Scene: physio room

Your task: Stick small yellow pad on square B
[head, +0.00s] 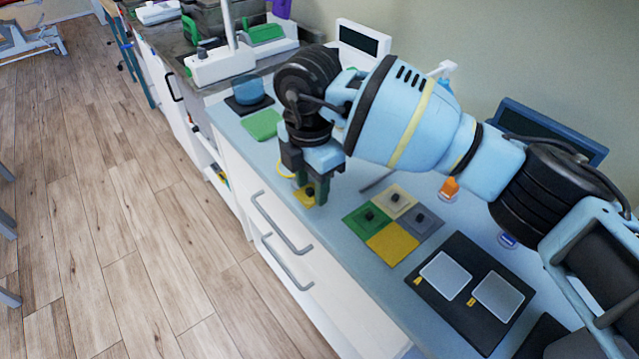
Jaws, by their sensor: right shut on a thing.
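My right gripper (314,190) points down near the front edge of the counter and is shut on a small yellow pad (299,199), partly hidden by the fingers. A black board (456,308) lies to the right on the counter. It carries two pale squares, one on the left (446,275) and one on the right (497,297), both bare. My left gripper is not in view.
Between gripper and board lie a green pad (353,226), beige pad (400,195), grey pad (429,232) and larger yellow square (392,244). An orange item (449,187) stands behind. A green mat (262,125) and blue container (247,90) are at left.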

